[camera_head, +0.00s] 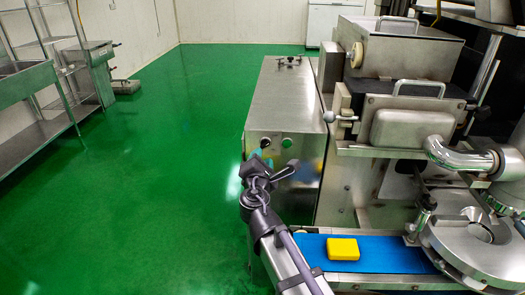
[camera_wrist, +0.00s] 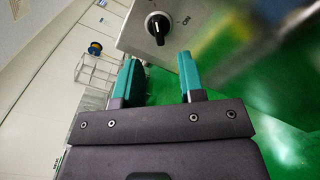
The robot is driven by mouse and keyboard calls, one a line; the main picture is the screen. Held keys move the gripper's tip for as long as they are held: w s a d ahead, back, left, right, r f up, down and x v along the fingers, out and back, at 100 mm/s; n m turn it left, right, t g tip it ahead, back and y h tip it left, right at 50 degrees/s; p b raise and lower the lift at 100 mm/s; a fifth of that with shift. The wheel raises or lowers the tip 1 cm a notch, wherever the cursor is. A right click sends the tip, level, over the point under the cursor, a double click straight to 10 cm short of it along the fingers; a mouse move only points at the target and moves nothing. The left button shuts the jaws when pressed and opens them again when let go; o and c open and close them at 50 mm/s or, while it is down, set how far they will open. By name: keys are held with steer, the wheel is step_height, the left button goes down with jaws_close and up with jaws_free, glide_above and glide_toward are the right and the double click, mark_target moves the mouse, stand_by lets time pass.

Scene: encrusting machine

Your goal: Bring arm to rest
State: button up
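My gripper (camera_wrist: 160,72) shows two teal fingers held apart with nothing between them. A black rotary knob (camera_wrist: 157,26) on a pale panel marked "ON" is beyond the fingertips in the wrist view. In the head view my gripper (camera_head: 262,163) is in front of the steel machine cabinet (camera_head: 285,95), near its control buttons. My arm reaches up to it from the bottom of the picture. I cannot tell from these views whether a fingertip touches the panel.
A green button (camera_head: 287,142) is on the cabinet front. A yellow block (camera_head: 342,248) lies on the blue conveyor belt (camera_head: 390,256), right of my arm. The encrusting machine (camera_head: 412,128) fills the right side. Steel shelving (camera_head: 45,130) stands at left. The green floor (camera_head: 165,190) between is clear.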

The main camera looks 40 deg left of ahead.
steer(key=v, duration=0.5)
steer(key=w+d+f+m+g+h+p, duration=0.1)
steer(key=w+d+f+m+g+h, duration=0.1)
steer(key=d+f+m+h, duration=0.4)
steer(key=w+d+f+m+g+h, duration=0.1)
steer(key=d+f+m+g+h, duration=0.15)
steer(key=d+m, duration=0.7)
steer(key=w+d+f+m+g+h+p, duration=0.1)
steer(key=w+d+f+m+g+h, duration=0.15)
steer(key=d+m, duration=0.45)
steer(key=s+d+f+m+g+y+p, duration=0.1)
steer(key=d+m+g, duration=0.7)
steer(key=d, duration=2.4)
steer(key=s+m+p, duration=0.1)
steer(key=s+m, duration=0.1)
steer(key=shift+s+d+f, duration=0.2)
steer(key=shift+s+f, duration=0.05)
steer(key=shift+f, duration=0.1)
